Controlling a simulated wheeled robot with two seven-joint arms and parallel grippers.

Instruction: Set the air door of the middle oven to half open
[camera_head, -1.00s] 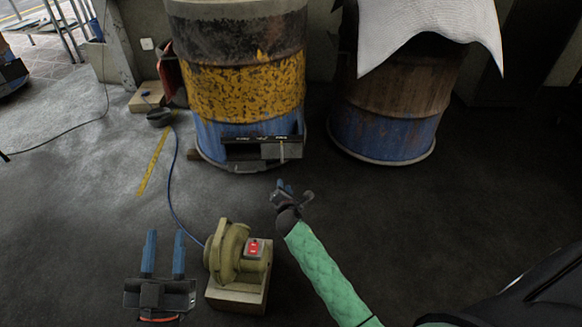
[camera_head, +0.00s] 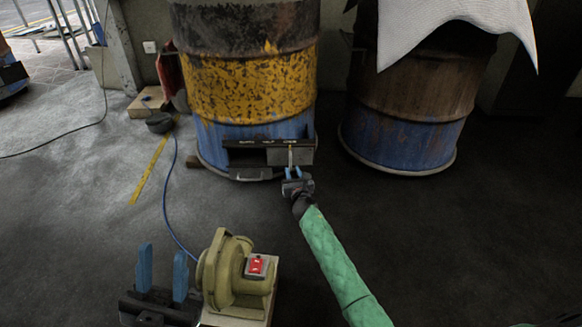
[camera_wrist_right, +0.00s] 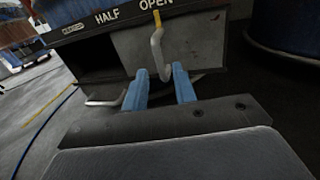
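The middle oven (camera_head: 250,85) is a barrel with black, yellow and blue bands. Its air door (camera_head: 291,156) is a grey plate at the right of the low slot; the slot's left part is dark and open. In the right wrist view, the air door (camera_wrist_right: 200,55) carries a bent metal handle (camera_wrist_right: 157,50) with a yellow tip by the word OPEN; HALF is further left. My right gripper (camera_head: 299,171) is open just in front of the door. The handle's lower end appears between its fingertips (camera_wrist_right: 161,72); contact cannot be told. My left gripper (camera_head: 163,249) is open and empty, away from the oven.
A beige blower (camera_head: 226,270) with a red switch stands on a block beside my left gripper. A blue cable (camera_head: 166,205) runs from it along the floor. A rusty barrel (camera_head: 405,110) under a white cloth stands right of the oven. Floor between is clear.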

